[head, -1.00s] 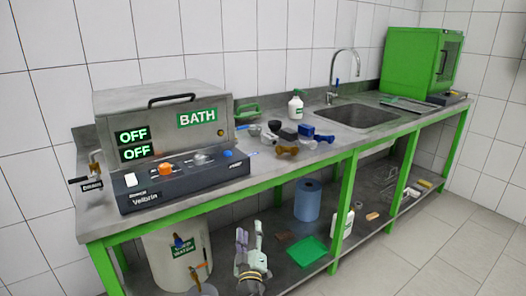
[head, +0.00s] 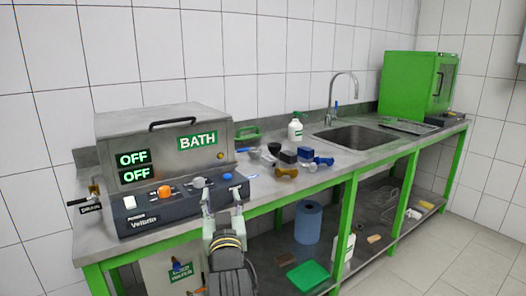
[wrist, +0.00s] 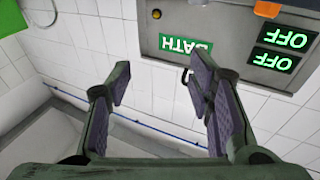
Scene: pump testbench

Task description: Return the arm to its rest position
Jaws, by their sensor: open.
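In the wrist view my gripper (wrist: 160,75) is also open and empty. The steel bath (head: 158,140), with two displays reading OFF, stands behind it on the bench. The bath shows upside down in the wrist view (wrist: 225,55), beyond the fingertips. My arm hides part of the bench edge and lower shelf.
The green-framed bench (head: 345,172) runs to the right. On it are several dumbbell-shaped parts, including a brown one (head: 286,172), a white bottle (head: 295,130), a sink (head: 357,138) and a green cabinet (head: 413,84). A blue roll (head: 308,222) and green tray (head: 308,276) are below. Floor at right is clear.

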